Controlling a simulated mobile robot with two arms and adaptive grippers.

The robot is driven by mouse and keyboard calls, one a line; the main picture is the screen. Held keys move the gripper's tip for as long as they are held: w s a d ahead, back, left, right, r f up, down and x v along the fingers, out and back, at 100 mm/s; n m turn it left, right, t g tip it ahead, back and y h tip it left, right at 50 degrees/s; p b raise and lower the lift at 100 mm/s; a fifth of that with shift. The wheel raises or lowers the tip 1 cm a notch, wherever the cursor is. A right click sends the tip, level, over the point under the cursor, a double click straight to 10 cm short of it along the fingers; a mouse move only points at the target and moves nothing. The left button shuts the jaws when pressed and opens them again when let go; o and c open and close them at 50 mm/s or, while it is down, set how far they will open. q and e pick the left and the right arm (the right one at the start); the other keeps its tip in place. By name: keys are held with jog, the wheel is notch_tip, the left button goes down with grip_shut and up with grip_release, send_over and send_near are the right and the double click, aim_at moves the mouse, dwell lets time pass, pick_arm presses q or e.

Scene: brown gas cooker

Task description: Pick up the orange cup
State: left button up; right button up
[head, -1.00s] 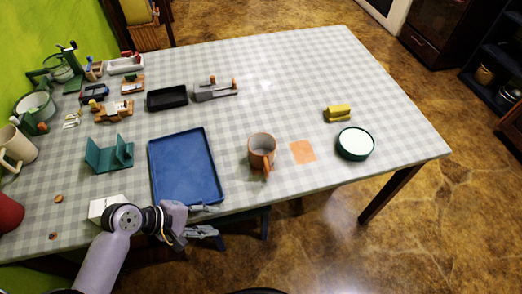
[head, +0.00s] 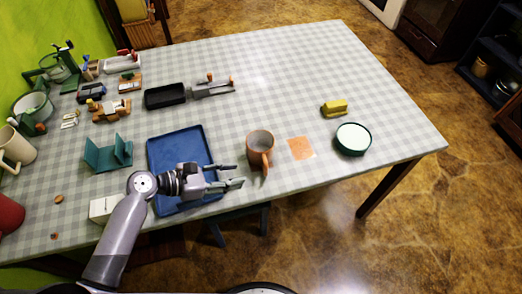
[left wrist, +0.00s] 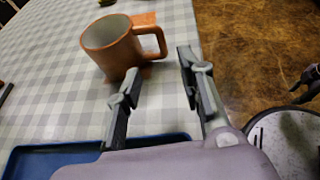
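The orange cup (head: 259,146) stands upright near the front edge of the table, its handle toward the edge.
The blue tray (head: 165,151) lies left of the cup. An orange square (head: 301,148), a green-rimmed round dish (head: 353,138) and a yellow block (head: 335,108) are to its right. A teal holder (head: 108,154) and a white box (head: 104,208) are at the left.

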aim_at(264, 171)
pick_arm(q)
jog(key=x, duration=0.8)
jog(key=shift+d+f+p, duration=0.25)
jog(key=shift+d+p, duration=0.05)
jog(key=shift+d, duration=0.1)
jog(key=shift+c, duration=0.2)
grip_shut()
jog(key=shift+r, duration=0.1)
